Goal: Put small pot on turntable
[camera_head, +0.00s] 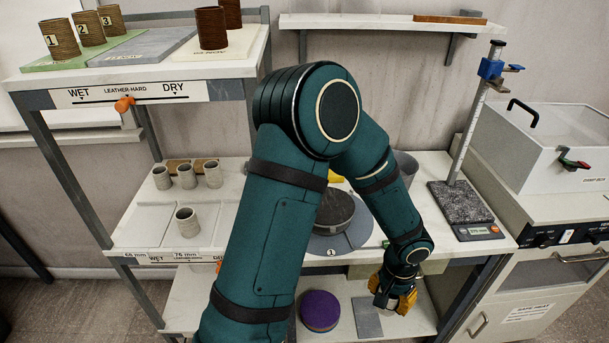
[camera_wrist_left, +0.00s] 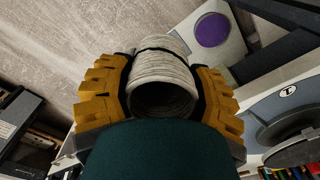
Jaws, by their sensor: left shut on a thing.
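My left gripper (camera_head: 393,292) is low at the right, in front of the lower shelf. In the left wrist view it (camera_wrist_left: 162,95) is shut on a small grey ribbed pot (camera_wrist_left: 165,70), with its dark open mouth towards the camera. The head view does not clearly show this pot. A turntable (camera_head: 345,243), a grey disc marked 1 with a dark round top, is on the middle shelf, partly behind my arm. A disc marked 2 (camera_wrist_left: 287,93) shows at the right of the left wrist view, apart from the pot. My right gripper is not in view.
Several small grey pots (camera_head: 186,221) stand on the left of the middle shelf. A purple disc (camera_head: 320,310) and a grey plate (camera_head: 367,318) lie on the lower shelf. A height gauge (camera_head: 476,115) and a white box (camera_head: 550,140) are at the right. Brown pots (camera_head: 60,38) stand on top.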

